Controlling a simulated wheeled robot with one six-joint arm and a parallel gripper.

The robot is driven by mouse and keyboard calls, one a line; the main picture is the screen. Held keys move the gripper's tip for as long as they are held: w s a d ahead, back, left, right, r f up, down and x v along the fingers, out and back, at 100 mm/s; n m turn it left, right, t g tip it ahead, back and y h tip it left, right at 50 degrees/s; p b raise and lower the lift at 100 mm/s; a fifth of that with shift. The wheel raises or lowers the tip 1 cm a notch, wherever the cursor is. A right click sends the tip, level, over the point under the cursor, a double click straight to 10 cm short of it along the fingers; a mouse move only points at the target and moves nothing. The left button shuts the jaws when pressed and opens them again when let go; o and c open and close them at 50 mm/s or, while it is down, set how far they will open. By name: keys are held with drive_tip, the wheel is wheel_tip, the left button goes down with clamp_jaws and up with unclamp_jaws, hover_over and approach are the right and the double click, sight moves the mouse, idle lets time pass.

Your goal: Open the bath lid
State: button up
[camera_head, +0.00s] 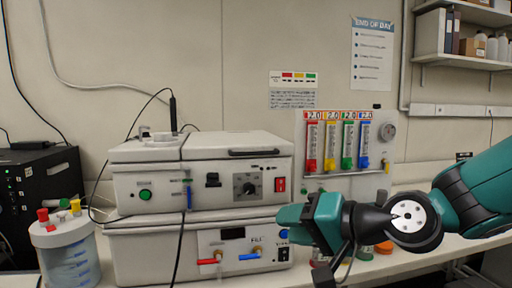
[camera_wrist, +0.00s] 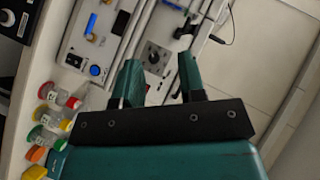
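The bath (camera_head: 205,187) is a white bench unit with a dial, switches and a green button on its front. Its lid (camera_head: 235,142) lies flat and closed on top, with a dark bar handle (camera_head: 254,153) along the front edge. My gripper (camera_head: 290,222) is in front of the lower right part of the bath, below and to the right of the handle, apart from it. In the wrist view my gripper (camera_wrist: 160,72) shows two teal fingers spread apart with nothing between them. The bath's dial panel (camera_wrist: 155,57) shows beyond the fingers, turned sideways.
A lower white unit (camera_head: 155,250) with taps sits under the bath. A lidded jar (camera_head: 68,250) stands at left beside a black box (camera_head: 45,180). Flowmeters (camera_head: 338,145) stand behind at right. Capped bottles (camera_wrist: 55,110) stand left of my gripper in the wrist view. A cable hangs across the front.

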sight(256, 154)
drive_tip(key=w+d+r+m+t+p, duration=0.2)
drive_tip(key=w+r+m+t, duration=0.2)
drive_tip(key=w+m+t, duration=0.6)
drive_tip(key=w+a+r+p, duration=0.1)
drive_tip(key=w+a+p, duration=0.2)
drive_tip(key=w, duration=0.1)
drive_tip(key=w+a+r+g+p, duration=0.1)
drive_tip(key=w+a+p, duration=0.2)
drive_tip(key=w, duration=0.1)
drive_tip(key=w+a+r+n+g+p, duration=0.1)
drive_tip(key=w+a+p, duration=0.2)
drive_tip(key=w, duration=0.1)
drive_tip(key=shift+w+a+p, duration=0.3)
drive_tip(key=shift+w+p, duration=0.05)
drive_tip(key=shift+w, duration=0.05)
drive_tip(key=shift+w+a, duration=0.45)
drive_tip(key=shift+w, duration=0.1)
clamp_jaws()
